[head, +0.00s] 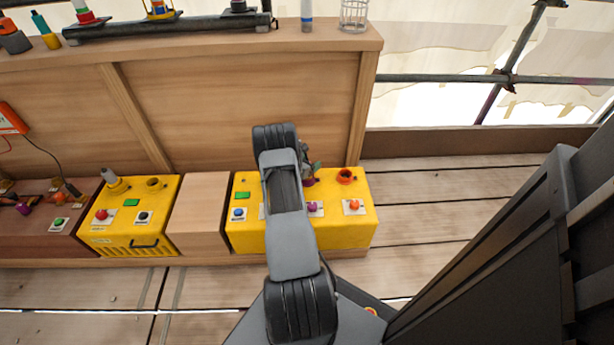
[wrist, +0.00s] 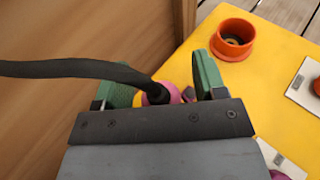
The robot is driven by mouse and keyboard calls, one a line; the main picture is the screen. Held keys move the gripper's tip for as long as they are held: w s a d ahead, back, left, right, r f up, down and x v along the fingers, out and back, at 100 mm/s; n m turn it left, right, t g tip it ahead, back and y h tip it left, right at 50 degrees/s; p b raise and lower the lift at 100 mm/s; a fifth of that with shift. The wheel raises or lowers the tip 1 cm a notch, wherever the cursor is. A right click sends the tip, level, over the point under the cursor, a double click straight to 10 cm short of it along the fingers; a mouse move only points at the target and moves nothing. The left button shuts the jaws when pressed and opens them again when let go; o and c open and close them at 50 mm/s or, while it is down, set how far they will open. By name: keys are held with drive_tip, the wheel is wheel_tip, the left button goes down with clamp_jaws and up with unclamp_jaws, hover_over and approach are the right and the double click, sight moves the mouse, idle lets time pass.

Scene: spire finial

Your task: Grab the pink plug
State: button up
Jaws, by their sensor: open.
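The pink plug (wrist: 173,91) shows in the wrist view, with a thick black cable running from it to the left. Its lower part is hidden behind my gripper's dark front plate. My gripper (wrist: 162,84) is open, with one green finger on each side of the plug. I cannot tell whether either finger touches it. In the head view my gripper (head: 311,172) is low over the yellow box (head: 345,235), mostly hidden by my arm. A small dark purple patch shows just below it there.
An orange round socket (wrist: 233,40) is on the yellow box to the right of my gripper. Buttons on white plates are on the box's front part. A wooden panel (head: 240,100) rises close behind. Another yellow box (head: 120,240) stands to the left.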

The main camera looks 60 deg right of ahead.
drive_tip(key=shift+c, duration=0.3)
clamp_jaws()
drive_tip(key=shift+r, duration=0.1)
drive_tip(key=shift+r, duration=0.1)
